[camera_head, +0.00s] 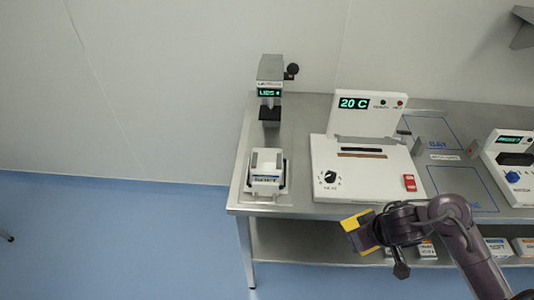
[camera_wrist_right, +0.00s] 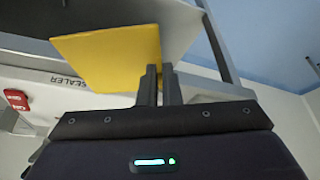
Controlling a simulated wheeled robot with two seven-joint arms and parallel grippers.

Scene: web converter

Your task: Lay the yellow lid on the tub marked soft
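The yellow lid (camera_head: 352,222) is in my right gripper (camera_head: 374,232), in front of the bench's front edge. In the right wrist view the lid (camera_wrist_right: 105,58) is a flat yellow plate, with one edge between the narrowly spaced dark fingers (camera_wrist_right: 158,86). What covers the tub's top is too small to tell. My left gripper is out of view.
A white sealer with a 20 C display (camera_head: 367,165) stands right of the tub. A column with a small display (camera_head: 270,92) stands behind the tub. Another device (camera_head: 512,168) is at far right. Several small boxes, one marked SOFT (camera_head: 497,248), sit on the lower shelf.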

